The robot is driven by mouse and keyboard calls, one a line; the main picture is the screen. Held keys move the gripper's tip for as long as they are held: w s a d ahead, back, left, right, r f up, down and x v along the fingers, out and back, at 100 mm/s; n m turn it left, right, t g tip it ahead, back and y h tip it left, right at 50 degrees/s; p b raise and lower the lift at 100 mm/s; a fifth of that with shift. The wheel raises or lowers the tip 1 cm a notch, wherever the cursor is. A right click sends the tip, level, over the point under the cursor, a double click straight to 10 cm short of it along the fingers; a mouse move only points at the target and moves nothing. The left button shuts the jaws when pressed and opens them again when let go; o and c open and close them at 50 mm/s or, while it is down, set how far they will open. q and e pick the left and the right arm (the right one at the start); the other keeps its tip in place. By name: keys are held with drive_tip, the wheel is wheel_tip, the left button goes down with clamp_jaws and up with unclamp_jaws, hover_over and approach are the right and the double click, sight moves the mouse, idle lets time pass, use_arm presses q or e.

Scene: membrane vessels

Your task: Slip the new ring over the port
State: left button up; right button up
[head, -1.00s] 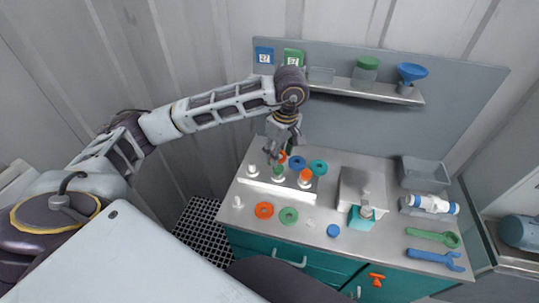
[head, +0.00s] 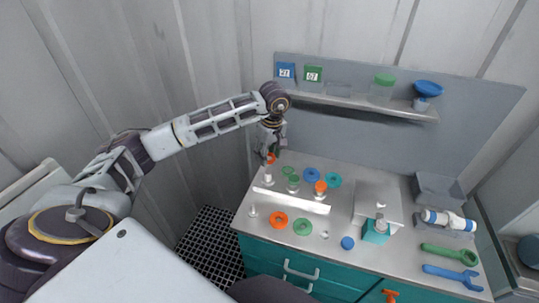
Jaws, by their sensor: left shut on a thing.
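My left gripper (head: 268,152) points down at the back left of the worktop. It is shut on an orange ring (head: 271,158), partly hidden by the fingers. The ring is above and behind the bare white left port (head: 267,178) and looks apart from it. The middle port (head: 293,187) shows green at its top, and the right port (head: 320,195) has an orange top. The ports stand in a row on a white block (head: 290,199). My right gripper is out of view.
Behind the block lie a green ring (head: 288,171), a blue ring (head: 311,175) and a teal ring (head: 333,180). In front lie an orange ring (head: 278,219), a green ring (head: 302,227) and a blue piece (head: 347,243). A shelf (head: 350,101) overhangs the back.

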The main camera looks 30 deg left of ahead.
sight(268, 173)
use_arm(q)
drive_tip(key=shift+f, duration=0.35)
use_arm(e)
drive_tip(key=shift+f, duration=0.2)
use_arm(q)
drive_tip(key=shift+f+b, duration=1.05)
drive_tip(key=shift+f, duration=1.05)
drive_tip(key=shift+f+b, duration=0.45)
drive_tip(key=shift+f, duration=0.15)
drive_tip(key=shift+f+b, duration=0.7)
drive_tip(key=shift+f, duration=0.65)
drive_tip(key=shift+f+b, duration=0.45)
drive_tip(key=shift+f, duration=0.2)
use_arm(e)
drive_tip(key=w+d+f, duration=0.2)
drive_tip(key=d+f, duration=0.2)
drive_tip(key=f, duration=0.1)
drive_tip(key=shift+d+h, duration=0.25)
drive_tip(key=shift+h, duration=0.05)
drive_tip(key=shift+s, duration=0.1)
